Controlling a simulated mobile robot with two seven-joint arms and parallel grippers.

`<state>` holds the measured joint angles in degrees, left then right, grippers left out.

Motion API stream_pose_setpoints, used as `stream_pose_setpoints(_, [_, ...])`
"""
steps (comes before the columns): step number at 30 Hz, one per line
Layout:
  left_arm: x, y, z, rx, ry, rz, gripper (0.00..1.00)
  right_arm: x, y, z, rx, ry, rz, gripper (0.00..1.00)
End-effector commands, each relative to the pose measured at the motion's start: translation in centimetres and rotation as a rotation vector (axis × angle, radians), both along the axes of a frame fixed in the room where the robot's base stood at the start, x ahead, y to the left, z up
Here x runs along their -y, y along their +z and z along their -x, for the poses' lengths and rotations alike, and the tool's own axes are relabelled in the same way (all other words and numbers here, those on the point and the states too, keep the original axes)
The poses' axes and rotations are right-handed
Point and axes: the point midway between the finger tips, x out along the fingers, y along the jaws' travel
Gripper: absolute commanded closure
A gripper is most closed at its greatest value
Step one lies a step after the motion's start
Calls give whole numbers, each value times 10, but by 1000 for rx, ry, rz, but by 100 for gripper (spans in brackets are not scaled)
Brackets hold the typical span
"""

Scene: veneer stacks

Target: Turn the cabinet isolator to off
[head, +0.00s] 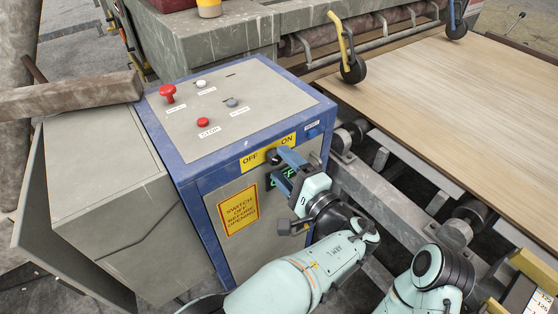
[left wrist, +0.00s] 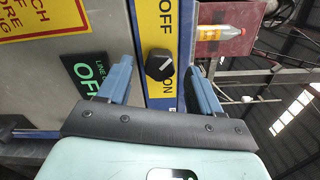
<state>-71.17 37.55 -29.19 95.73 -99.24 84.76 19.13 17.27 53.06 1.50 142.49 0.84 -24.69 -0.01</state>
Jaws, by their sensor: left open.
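The isolator is a black rotary knob (head: 272,157) on a yellow plate (head: 252,160) marked OFF and ON, on the front of a blue-edged grey cabinet. In the left wrist view the knob (left wrist: 160,64) carries a white pointer line, slanted; I cannot tell surely which mark it points at. My left gripper (head: 284,170) is open at the cabinet front, close to the knob. In the left wrist view its blue fingers (left wrist: 160,82) stand either side of the knob, with gaps; it does not appear gripped. My right gripper is out of view.
The cabinet top (head: 230,105) bears a red mushroom button (head: 167,92), a red STOP button (head: 203,122) and other buttons. A yellow warning sign (head: 239,210) is on the front. A green-lit OFF display (left wrist: 90,73) sits near the knob. A veneer sheet (head: 460,85) lies right.

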Motion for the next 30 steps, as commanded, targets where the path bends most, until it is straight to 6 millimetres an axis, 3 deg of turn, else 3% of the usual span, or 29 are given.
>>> stream_pose_setpoints(9, [43,1,58,2,-4,0,35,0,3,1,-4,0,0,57])
stream_pose_setpoints(15, [60,1,82,2,-1,0,35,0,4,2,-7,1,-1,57])
stream_pose_setpoints(30, [65,1,90,2,1,1,35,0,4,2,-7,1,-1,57])
